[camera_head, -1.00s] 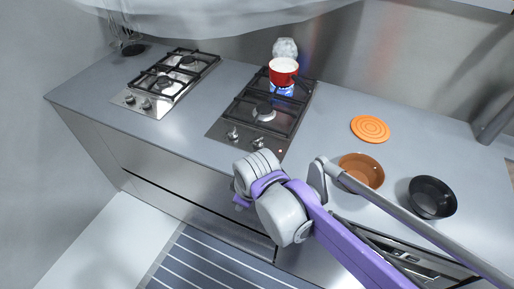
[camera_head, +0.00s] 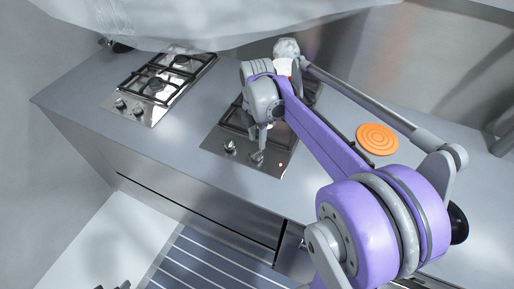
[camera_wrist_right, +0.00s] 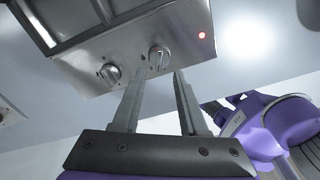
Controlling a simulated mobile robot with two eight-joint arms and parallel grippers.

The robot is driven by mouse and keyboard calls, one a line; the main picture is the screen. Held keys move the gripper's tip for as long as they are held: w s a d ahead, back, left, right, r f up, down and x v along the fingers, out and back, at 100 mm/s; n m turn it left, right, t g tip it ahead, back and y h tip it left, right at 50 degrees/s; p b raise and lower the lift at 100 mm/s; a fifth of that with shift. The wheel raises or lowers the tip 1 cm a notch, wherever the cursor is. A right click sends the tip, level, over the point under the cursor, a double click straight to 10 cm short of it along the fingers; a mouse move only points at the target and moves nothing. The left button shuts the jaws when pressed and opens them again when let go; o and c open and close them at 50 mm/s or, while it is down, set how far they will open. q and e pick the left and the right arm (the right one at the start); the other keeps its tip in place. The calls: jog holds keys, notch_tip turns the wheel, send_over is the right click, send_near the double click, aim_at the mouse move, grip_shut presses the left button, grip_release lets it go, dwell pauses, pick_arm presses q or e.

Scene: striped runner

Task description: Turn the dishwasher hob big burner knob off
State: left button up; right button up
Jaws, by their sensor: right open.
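The hob (camera_head: 214,139) on the right part of the counter has two silver knobs on its front strip. The left knob (camera_head: 229,147) shows clear; the right knob (camera_head: 257,157) is at the fingertips of my right gripper (camera_head: 259,145). In the right wrist view, the open fingers (camera_wrist_right: 159,78) point at the right knob (camera_wrist_right: 160,56), which lies just beyond and between the tips. The left knob (camera_wrist_right: 109,74) is outside the left finger. I cannot tell whether a finger touches the right knob. My arm hides much of the hob. Small grey parts at the bottom edge may be my left gripper.
A red light (camera_wrist_right: 201,35) glows beside the knobs. A second hob (camera_head: 152,88) stands further left, with bare counter (camera_head: 195,115) between. A pot on the hob's far side is mostly hidden by my arm. An orange trivet (camera_head: 377,139) lies to the right.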

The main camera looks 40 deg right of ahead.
aim_at(257, 152)
notch_tip(257, 152, down, 5)
jog(key=shift+f, duration=0.1)
jog(key=shift+w, duration=0.1)
grip_shut()
dwell(0.4)
